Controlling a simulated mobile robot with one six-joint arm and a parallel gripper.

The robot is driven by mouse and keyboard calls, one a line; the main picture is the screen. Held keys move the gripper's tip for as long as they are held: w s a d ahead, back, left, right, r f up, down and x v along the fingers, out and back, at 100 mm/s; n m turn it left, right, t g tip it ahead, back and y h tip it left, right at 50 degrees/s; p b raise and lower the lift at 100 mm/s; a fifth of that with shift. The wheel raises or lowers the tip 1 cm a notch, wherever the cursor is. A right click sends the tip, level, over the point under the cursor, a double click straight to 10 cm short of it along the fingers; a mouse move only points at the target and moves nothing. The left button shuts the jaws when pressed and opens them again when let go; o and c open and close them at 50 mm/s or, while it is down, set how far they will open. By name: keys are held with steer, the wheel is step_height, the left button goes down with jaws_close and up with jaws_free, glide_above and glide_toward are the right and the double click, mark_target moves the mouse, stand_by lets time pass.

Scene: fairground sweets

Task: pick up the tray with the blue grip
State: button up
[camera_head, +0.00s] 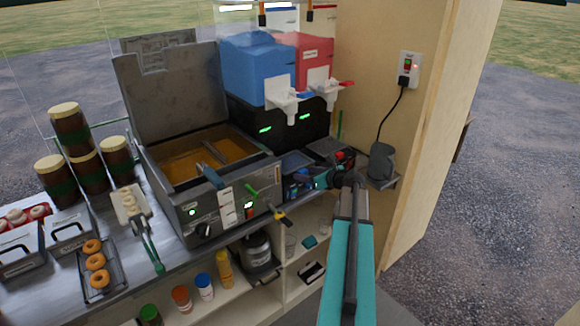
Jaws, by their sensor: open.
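A blue grip (211,176) slants over the front rim of the fryer (190,200); grey metal runs from it into the fryer's well. I cannot tell whether this metal part is a tray. A pale tray with a green grip (151,255) lies on the counter left of the fryer and holds ring-shaped sweets. My gripper (292,187) is right of the fryer, in front of the drink machine, apart from the blue grip. It is open; its fingers are small and partly lost among dark and blue parts there.
The fryer's lid (170,90) stands raised. A drink machine (275,120) with blue and red tanks stands behind my gripper. A black rack of doughnuts (112,283) and brown jars (70,130) are at left. A wooden wall (390,130) bounds the right.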

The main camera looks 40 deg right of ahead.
steer(key=c, duration=1.3)
steer(key=shift+o, duration=0.2)
steer(key=shift+r, duration=0.1)
step_height(320, 180, up, 10)
steer(key=b, duration=0.2)
stand_by(0.4)
